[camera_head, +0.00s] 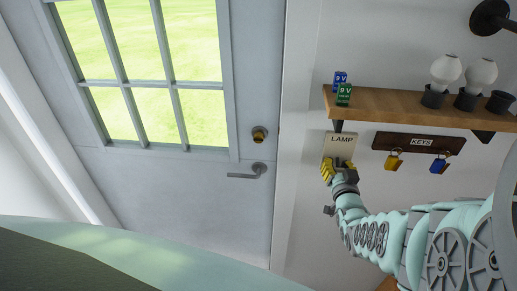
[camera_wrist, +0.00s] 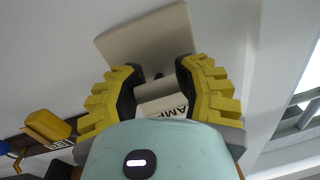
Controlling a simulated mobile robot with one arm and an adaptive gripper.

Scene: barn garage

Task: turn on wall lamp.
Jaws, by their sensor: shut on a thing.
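A pale switch plate marked LAMP (camera_head: 341,142) is on the wall below the shelf, right of the door. It fills the upper middle of the wrist view (camera_wrist: 148,38), with part of its label showing between the fingers. My gripper (camera_head: 337,164) is at the plate's lower part.
A door with a handle (camera_head: 247,172) is at left.

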